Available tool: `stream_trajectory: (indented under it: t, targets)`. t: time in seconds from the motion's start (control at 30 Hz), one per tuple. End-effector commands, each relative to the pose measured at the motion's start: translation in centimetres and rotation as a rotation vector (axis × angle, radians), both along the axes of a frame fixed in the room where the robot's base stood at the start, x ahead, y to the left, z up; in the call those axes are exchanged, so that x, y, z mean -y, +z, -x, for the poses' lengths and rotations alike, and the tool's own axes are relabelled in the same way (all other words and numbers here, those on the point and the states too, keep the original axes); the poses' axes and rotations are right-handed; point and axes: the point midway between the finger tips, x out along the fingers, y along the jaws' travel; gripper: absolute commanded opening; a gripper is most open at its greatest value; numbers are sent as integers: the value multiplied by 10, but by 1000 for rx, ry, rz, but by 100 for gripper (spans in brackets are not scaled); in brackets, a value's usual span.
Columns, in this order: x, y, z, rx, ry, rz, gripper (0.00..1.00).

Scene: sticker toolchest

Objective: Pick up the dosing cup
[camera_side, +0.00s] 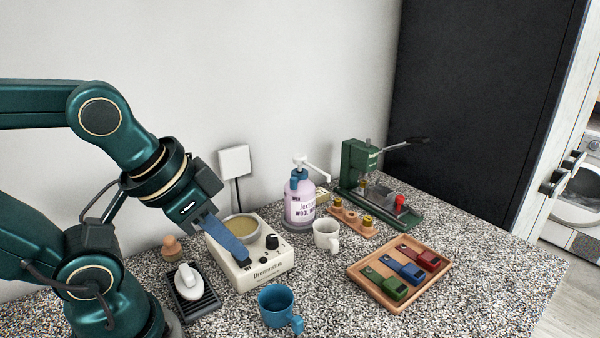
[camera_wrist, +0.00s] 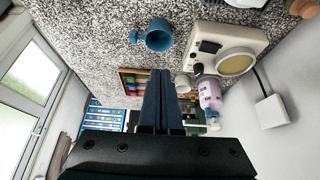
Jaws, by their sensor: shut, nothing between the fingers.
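No cup is labelled as the dosing cup, and I cannot tell which one it is. A blue cup with a handle (camera_side: 275,301) stands upright at the front of the counter; it also shows in the wrist view (camera_wrist: 158,36). A small white cup with a handle (camera_side: 326,234) stands beside the pump bottle, and is partly visible in the wrist view (camera_wrist: 182,83). My gripper (camera_side: 245,261) is shut and empty, pointing down in front of the white heater in the side view, apart from both cups. Its closed fingers (camera_wrist: 160,76) fill the middle of the wrist view.
The white heater (camera_side: 268,268) has a round yellowish well. A lavender pump bottle (camera_side: 299,206) stands behind the white cup. A wooden tray (camera_side: 359,279) holds three coloured tools. A green press (camera_side: 356,165) stands at the back. A white iron-like item (camera_side: 188,281) is at left.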

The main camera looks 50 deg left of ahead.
Motion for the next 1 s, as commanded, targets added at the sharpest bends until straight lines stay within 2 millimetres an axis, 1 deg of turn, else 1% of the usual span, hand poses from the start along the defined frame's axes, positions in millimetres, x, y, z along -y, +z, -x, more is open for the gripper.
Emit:
stream_trajectory:
  t: [0.4, 0.43, 0.47, 0.5, 0.57, 0.6, 0.67, 0.7, 0.97, 1.0]
  targets:
    - [0, 0, 0, 0, 0, 0, 0]
    - [0, 0, 0, 0, 0, 0, 8]
    - [0, 0, 0, 0, 0, 0, 19]
    - [0, 0, 0, 0, 0, 0, 34]
    - [0, 0, 0, 0, 0, 0, 57]
    - [0, 0, 0, 0, 0, 0, 73]
    - [0, 0, 0, 0, 0, 0, 96]
    - [0, 0, 0, 0, 0, 0, 100]
    - [0, 1, -2, 10, 17, 8, 100]
    - [-1, 8, -8, 43, 32, 12, 100]
